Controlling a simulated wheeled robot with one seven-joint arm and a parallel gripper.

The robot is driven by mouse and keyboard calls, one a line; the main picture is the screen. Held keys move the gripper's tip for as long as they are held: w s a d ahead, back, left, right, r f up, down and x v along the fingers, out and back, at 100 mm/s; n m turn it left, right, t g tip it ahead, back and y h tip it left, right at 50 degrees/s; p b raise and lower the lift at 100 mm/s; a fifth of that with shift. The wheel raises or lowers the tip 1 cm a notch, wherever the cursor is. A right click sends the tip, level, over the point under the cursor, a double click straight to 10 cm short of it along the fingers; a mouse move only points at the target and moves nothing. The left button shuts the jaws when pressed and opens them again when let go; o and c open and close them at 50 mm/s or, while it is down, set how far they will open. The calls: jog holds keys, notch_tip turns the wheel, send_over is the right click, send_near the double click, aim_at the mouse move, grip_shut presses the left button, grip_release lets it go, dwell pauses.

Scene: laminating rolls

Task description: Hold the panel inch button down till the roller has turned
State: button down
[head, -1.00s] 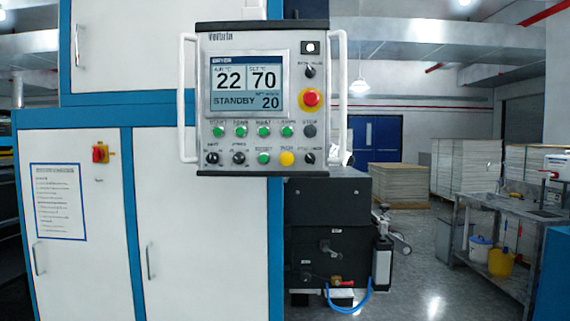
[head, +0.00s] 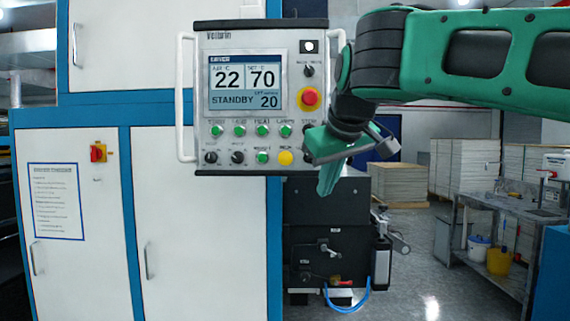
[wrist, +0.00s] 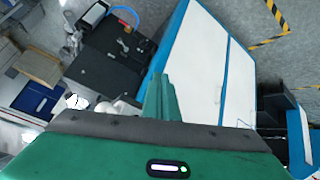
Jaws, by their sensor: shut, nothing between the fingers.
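The white control panel (head: 190,60) faces me in the head view, with its screen (head: 247,84) reading 22, 70 and STANDBY 20. The inch button, which I take to be the yellow one (head: 285,158), is in the bottom row and uncovered. The wrist view shows the closed fingers (wrist: 160,92); I cannot make out the button there.
A red emergency stop (head: 309,98) and several green buttons (head: 240,130) sit close around the yellow button. The left handle (head: 185,100) sticks out. A black unit (head: 335,230) with a blue hose is below the panel. White cabinet doors (head: 205,240) stand left.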

aim_at(288, 155)
jog(key=s+a+r+n+y, duration=0.1)
jog(key=a+r, duration=0.4)
jog(key=a, duration=0.3)
jog(key=shift+a+r+n+t, duration=0.2)
jog(key=shift+n+t, duration=0.2)
jog(key=shift+w+d, duration=0.15)
jog(key=shift+w, duration=2.05)
jog(key=shift+w+d, duration=0.1)
jog(key=shift+w, duration=2.05)
